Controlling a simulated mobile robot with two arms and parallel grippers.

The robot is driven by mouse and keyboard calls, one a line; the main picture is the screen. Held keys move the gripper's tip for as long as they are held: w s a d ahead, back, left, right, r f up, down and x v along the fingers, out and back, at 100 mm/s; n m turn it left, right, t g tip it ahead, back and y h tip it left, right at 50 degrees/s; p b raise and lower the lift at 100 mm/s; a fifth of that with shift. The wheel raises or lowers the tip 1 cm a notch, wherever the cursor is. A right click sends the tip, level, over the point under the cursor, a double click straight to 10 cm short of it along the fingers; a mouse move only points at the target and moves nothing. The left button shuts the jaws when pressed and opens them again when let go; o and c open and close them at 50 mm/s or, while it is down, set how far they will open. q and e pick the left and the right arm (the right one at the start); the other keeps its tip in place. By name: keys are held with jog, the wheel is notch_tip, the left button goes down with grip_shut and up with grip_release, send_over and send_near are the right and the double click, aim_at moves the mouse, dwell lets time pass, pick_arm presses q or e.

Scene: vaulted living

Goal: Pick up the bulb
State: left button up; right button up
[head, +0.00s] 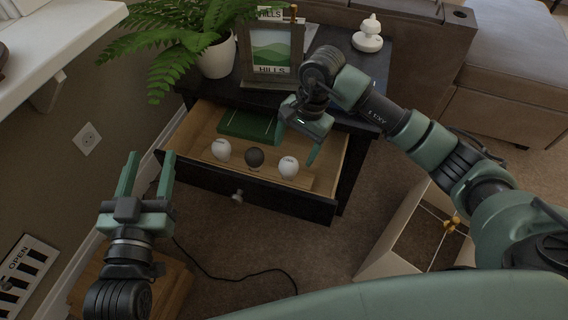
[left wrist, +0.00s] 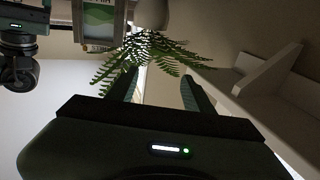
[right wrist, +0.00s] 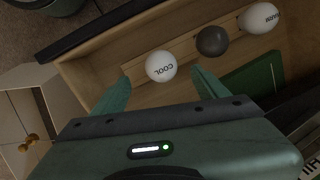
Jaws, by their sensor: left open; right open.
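Three bulbs lie in a row in the open drawer (head: 280,200): a white left bulb (head: 221,149), a dark middle bulb (head: 254,157) and a white right bulb (head: 288,167). In the right wrist view the right bulb (right wrist: 160,66) reads "COOL"; the dark bulb (right wrist: 212,41) and the other white bulb (right wrist: 260,17) are beyond it. My right gripper (head: 300,140) is open and empty over the drawer, its fingers on either side of the "COOL" bulb in its wrist view, apart from it. My left gripper (head: 149,160) is open and empty left of the drawer.
A green box (head: 248,126) lies at the back of the drawer. A fern (head: 190,35), a framed picture (head: 270,50) and a white ornament (head: 368,35) stand on the cabinet top. An open box (head: 410,240) stands on the floor at right, and a cable (head: 240,277) crosses the carpet.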

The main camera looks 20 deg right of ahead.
aim_at(291, 160)
jog(key=f, duration=0.3)
jog(key=shift+w+b, duration=0.3)
jog(key=shift+b, duration=0.1)
jog(key=shift+a+f, duration=0.2)
jog(key=shift+f, duration=0.25)
jog(key=f+b, duration=0.1)
jog(key=f, duration=0.1)
jog(key=a+f, duration=0.1)
jog(key=f, duration=0.1)
jog(key=shift+b, duration=0.4)
pick_arm(q)
jog(key=s+r+t+h, duration=0.1)
jog(key=s+r+t, duration=0.1)
jog(key=r+t, duration=0.2)
jog(key=s+r+t+h, duration=0.2)
jog(key=s+r+t, duration=0.1)
jog(key=r, duration=0.6)
jog(key=shift+t, duration=0.6)
pick_arm(e)
jog(key=shift+f, duration=0.2)
pick_arm(q)
jog(key=shift+s, duration=0.1)
pick_arm(e)
jog(key=c, duration=1.4)
